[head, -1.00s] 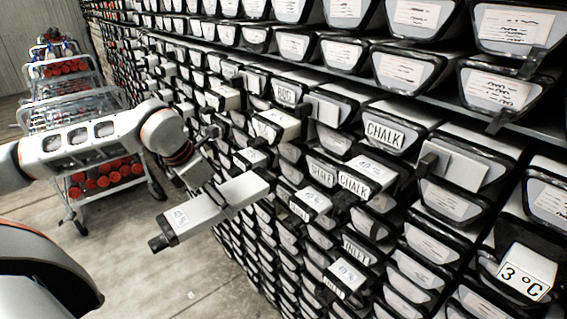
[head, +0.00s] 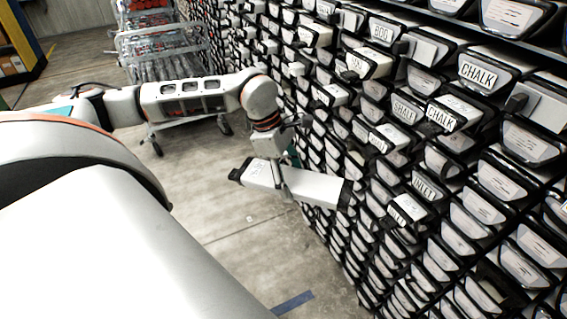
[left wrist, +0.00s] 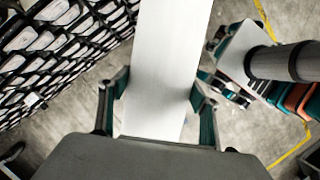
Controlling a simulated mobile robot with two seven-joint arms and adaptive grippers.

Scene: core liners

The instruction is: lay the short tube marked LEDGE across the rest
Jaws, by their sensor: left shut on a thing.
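A long pale box-shaped tube (head: 315,187) with dark end caps hangs over the floor in front of the rack in the head view. It lies nearly level, its right end close to the rack face. A small label near its left end is too small to read. My left gripper (head: 283,180) is shut around its middle. In the left wrist view the pale tube (left wrist: 170,65) runs up between the two fingers of my left gripper (left wrist: 155,105). I cannot make out the rest. My right gripper is not in view.
A tall rack (head: 440,165) of core tubes fills the right side, several ends jutting out, some marked CHALK, SHALE and INLET. Wire carts (head: 165,60) stand at the back left. The concrete floor (head: 235,240) below the tube is clear.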

